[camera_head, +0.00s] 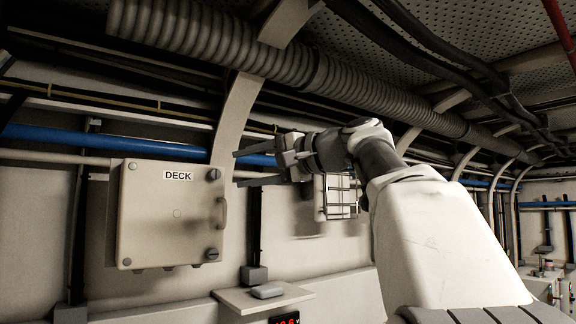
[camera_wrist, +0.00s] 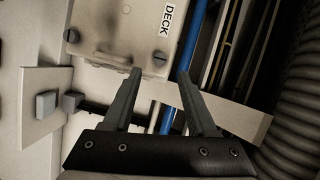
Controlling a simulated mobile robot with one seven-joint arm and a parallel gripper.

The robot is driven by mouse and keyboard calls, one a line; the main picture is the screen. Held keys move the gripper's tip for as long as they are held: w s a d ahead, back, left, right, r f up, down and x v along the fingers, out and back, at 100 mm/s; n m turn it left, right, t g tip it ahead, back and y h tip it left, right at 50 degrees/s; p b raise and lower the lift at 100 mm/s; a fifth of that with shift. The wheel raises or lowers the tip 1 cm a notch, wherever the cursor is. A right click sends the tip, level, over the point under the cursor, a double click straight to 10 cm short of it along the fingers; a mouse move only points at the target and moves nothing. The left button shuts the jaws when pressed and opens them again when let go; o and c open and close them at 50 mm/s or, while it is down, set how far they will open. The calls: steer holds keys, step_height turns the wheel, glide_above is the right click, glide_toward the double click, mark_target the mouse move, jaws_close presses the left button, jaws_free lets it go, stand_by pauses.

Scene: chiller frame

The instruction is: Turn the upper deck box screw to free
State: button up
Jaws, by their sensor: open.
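The beige deck box (camera_head: 160,225) hangs on the left wall with a "DECK" label. Its upper right screw (camera_head: 212,174) is dark and round; in the wrist view the upper screw (camera_wrist: 160,58) appears just ahead of the gap between my fingertips. The lower right screw (camera_head: 212,254) shows in the wrist view (camera_wrist: 72,36) at upper left. My gripper (camera_head: 238,168) is open and empty, right of the box at about the upper screw's height. Its fingers (camera_wrist: 159,73) look apart from the screw. The screw's exact turn angle is too small to tell.
A handle (camera_head: 222,213) sits on the box's right side between the screws. A curved frame rib (camera_head: 236,115) rises beside my fingers. A small shelf (camera_head: 235,300) with a grey block (camera_head: 267,291) stands below right.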

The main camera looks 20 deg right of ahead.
steer(key=v, duration=1.1)
steer(key=shift+b, duration=0.4)
steer(key=shift+w, duration=0.1)
